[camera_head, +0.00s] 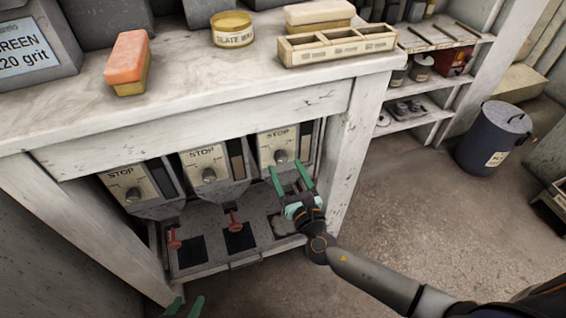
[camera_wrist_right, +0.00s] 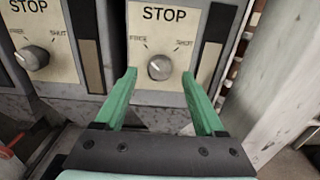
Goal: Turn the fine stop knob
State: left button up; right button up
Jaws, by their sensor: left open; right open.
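Three cream STOP panels sit in a row under the bench, each with a round grey knob: left (camera_head: 133,195), middle (camera_head: 209,175) and right (camera_head: 280,156). I cannot tell from the lettering which is the fine one. My right gripper (camera_head: 286,168) is open and empty in front of the right panel. In the right wrist view the right knob (camera_wrist_right: 160,67) shows between the green fingertips (camera_wrist_right: 160,76), apparently apart from them. The middle knob (camera_wrist_right: 36,58) is at the left there. My left gripper (camera_head: 185,304) shows only its green fingertips at the bottom edge, open.
Red-handled parts (camera_head: 234,220) stick out below the left and middle panels, above a grey tray (camera_head: 208,261). A white bench leg (camera_head: 352,150) stands close right of the right panel. The bench top holds an orange block (camera_head: 128,57), a tin and a divided wooden box.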

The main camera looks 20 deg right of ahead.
aim_at(282, 162)
jog(key=shift+w+a, duration=0.1)
jog(key=shift+w, duration=1.45)
grip_shut()
